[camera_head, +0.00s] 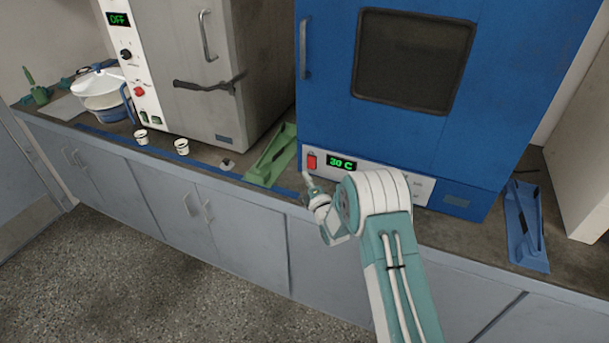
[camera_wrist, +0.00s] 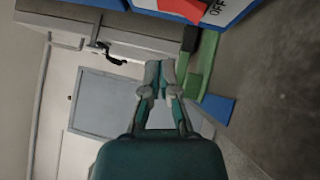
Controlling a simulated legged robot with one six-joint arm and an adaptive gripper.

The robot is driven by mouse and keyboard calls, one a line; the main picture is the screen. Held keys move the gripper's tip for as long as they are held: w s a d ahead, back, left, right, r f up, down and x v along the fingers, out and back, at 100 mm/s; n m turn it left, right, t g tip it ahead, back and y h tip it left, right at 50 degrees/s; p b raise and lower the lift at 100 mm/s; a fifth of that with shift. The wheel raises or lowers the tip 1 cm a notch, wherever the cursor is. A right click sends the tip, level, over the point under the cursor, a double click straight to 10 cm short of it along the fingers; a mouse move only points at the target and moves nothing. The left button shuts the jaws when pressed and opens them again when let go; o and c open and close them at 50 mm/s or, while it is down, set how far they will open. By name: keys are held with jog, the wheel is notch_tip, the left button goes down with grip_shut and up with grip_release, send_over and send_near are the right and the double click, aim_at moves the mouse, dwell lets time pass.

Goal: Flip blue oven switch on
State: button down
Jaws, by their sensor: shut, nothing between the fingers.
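The blue oven (camera_head: 335,60) stands on the counter, with a white control panel along its lower front. The panel carries a red switch (camera_head: 312,162) and a lit green display (camera_head: 342,163) reading about 30 C. In the wrist view the red switch (camera_wrist: 184,8) is cut off by the top edge, beside an "OFF" label (camera_wrist: 216,10). My gripper (camera_head: 307,177) is just below and in front of the switch; contact cannot be told. Its fingers also show in the wrist view (camera_wrist: 158,68), closed together and empty. The switch's exact tilt is unclear.
A grey oven (camera_head: 190,60) with an "OFF" display stands to the left. A green tray (camera_head: 268,160) lies between the ovens and a blue tray (camera_head: 525,225) lies right. Small cups (camera_head: 181,147) and a white-lidded bowl (camera_head: 98,85) are on the counter at left.

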jog(key=r+v, duration=0.1)
jog(key=v, duration=0.7)
jog(key=shift+s+d, duration=0.25)
jog(key=shift+s, duration=0.05)
jog(key=shift+r, duration=0.1)
